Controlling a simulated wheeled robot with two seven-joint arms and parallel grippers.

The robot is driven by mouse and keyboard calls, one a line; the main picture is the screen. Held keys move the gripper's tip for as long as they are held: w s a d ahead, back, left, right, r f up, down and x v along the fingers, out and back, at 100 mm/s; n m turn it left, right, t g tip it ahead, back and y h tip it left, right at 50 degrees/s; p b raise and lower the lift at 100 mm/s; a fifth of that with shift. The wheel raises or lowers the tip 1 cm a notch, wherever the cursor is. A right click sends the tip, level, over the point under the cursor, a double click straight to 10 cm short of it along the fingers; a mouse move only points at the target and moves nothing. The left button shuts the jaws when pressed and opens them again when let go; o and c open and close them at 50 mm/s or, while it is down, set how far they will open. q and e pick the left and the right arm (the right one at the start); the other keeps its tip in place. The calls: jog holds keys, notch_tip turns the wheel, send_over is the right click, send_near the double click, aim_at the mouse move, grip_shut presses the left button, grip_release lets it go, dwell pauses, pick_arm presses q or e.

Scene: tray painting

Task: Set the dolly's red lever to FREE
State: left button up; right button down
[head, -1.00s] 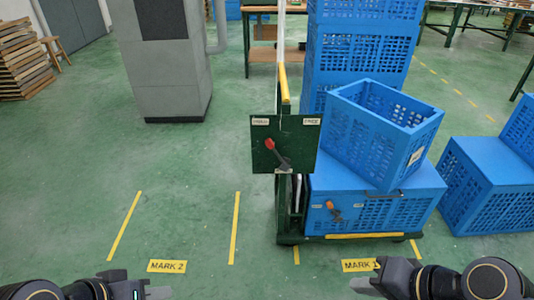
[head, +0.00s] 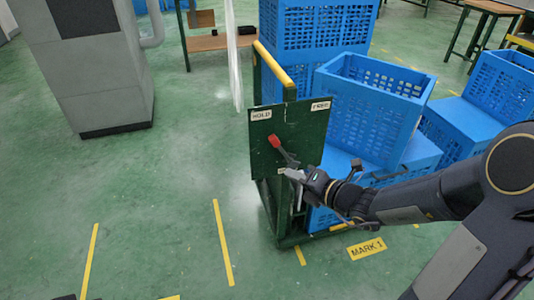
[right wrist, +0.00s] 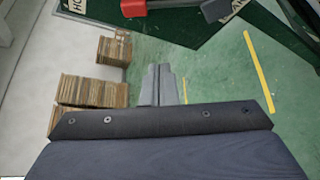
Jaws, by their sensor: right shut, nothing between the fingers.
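The red-tipped lever (head: 275,142) is on the dolly's dark green panel (head: 262,170). It slants up and left from its pivot, toward the HOLD label (head: 261,115); the FREE label (head: 320,106) is at the panel's upper right. My right gripper (head: 288,173) is shut and empty just below the lever's dark lower part; I cannot tell if they touch. In the right wrist view its closed fingers (right wrist: 160,84) point toward the panel, and the red tip (right wrist: 133,7) shows at the top edge, apart from them. My left gripper is out of view.
Blue crates (head: 370,110) are stacked on the dolly behind the panel, close to my right arm. A yellow-topped rail (head: 272,62) rises beside them. A grey cabinet (head: 95,80) stands at left. The floor left of the dolly is clear.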

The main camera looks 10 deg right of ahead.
aim_at(282, 150)
dwell(0.3)
jog(key=b+x, duration=0.3)
jog(key=x, duration=0.7)
jog(key=d, duration=0.1)
jog(key=d+r, duration=0.1)
jog(key=w+d+r, duration=0.1)
jog(key=shift+d, duration=0.2)
jog(key=shift+p, duration=0.4)
jog(key=shift+d+r+m, duration=0.15)
jog(key=shift+d+m, duration=0.1)
jog(key=shift+m, duration=0.05)
